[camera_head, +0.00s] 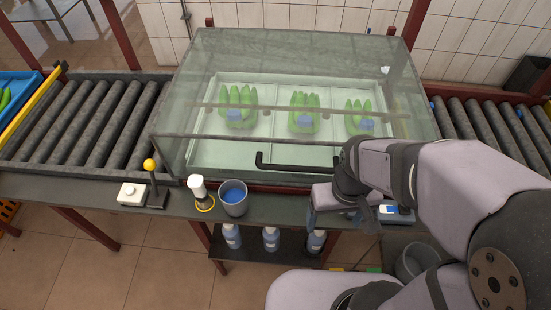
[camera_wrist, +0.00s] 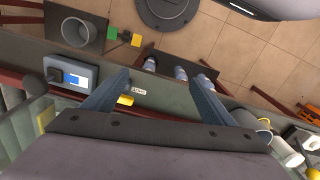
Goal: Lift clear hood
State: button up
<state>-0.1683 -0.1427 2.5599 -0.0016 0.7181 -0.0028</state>
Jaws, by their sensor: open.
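The clear hood (camera_head: 290,65) is a glass box, down over a white tray (camera_head: 200,155) in the head view. Several green banana bunches (camera_head: 303,112) with blue labels show through it. A black bar handle (camera_head: 290,168) runs along the hood's front; its right end is hidden near my arm. My gripper (camera_head: 335,215) is at the hood's front right, fingers pointing down, to the right of and nearer than the handle. In the wrist view my gripper (camera_wrist: 162,80) has its two fingers spread with nothing between them. The handle cannot be made out there.
Roller conveyors flank the hood on the left (camera_head: 85,125) and right (camera_head: 490,135). Along the front ledge stand a yellow-knobbed lever (camera_head: 151,166), a white bottle (camera_head: 197,187), a grey cup (camera_head: 233,203) and a blue-screened device (camera_head: 394,213). Bottles (camera_head: 271,240) stand on a lower shelf.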

jog(key=s+a+r+n+t+p, duration=0.1)
jog(key=s+a+r+n+p, duration=0.25)
jog(key=a+r+n, duration=0.3)
jog(key=s+a+r+n+t+p, duration=0.1)
jog(key=s+a+r+n+p, duration=0.1)
jog(key=a+r+n+p, duration=0.45)
jog(key=w+r+n+t, duration=0.1)
jog(key=w+t, duration=0.1)
jog(key=w, duration=0.2)
jog(key=w+a+r+n+t+b, duration=0.1)
jog(key=w+r+n+t, duration=0.1)
jog(key=w+t, duration=0.1)
jog(key=shift+w+a+r+b, duration=0.15)
jog(key=shift+w+r+b, duration=0.15)
jog(key=shift+w, duration=0.25)
jog(key=shift+f, duration=0.1)
